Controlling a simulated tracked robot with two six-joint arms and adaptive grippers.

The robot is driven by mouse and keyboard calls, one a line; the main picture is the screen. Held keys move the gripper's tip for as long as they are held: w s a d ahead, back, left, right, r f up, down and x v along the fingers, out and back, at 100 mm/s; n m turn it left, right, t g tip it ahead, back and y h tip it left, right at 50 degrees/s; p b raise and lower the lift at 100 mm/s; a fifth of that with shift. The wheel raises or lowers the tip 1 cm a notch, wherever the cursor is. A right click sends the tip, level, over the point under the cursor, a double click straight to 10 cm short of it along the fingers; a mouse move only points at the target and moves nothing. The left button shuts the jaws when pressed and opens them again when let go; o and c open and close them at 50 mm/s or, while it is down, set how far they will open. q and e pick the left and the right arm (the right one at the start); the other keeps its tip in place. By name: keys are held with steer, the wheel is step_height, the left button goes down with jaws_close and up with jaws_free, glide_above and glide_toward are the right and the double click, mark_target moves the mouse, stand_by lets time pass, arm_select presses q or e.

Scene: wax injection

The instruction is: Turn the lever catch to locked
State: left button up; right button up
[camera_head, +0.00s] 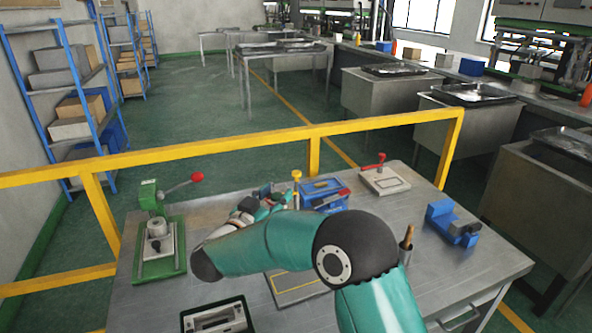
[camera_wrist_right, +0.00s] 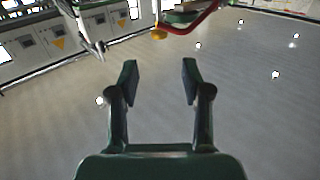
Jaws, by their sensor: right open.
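A red lever (camera_head: 376,161) stands on a pale flat block (camera_head: 388,181) at the back right of the table; it may be the lever catch, and I cannot tell its setting. My right gripper (camera_head: 268,196) is partly hidden behind my own teal arm, to the left of the blue box and well left of the red lever. The right wrist view shows its two fingers (camera_wrist_right: 160,78) apart with nothing between them. A red curved bar (camera_wrist_right: 200,20) with a yellow piece (camera_wrist_right: 159,33) shows beyond the fingertips. My left gripper is not in view.
A blue box (camera_head: 322,193) and a yellow-topped post (camera_head: 297,175) stand near the right gripper. A green press (camera_head: 148,196) with a red-knobbed lever is at left, a blue vise (camera_head: 452,222) at right. A yellow rail (camera_head: 230,146) runs behind the table.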

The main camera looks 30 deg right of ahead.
mark_target(295, 175)
steer(key=p+x, duration=0.2)
steer(key=x, duration=0.9)
steer(key=shift+w+d, duration=0.1)
steer(key=shift+d, duration=0.1)
jaws_close()
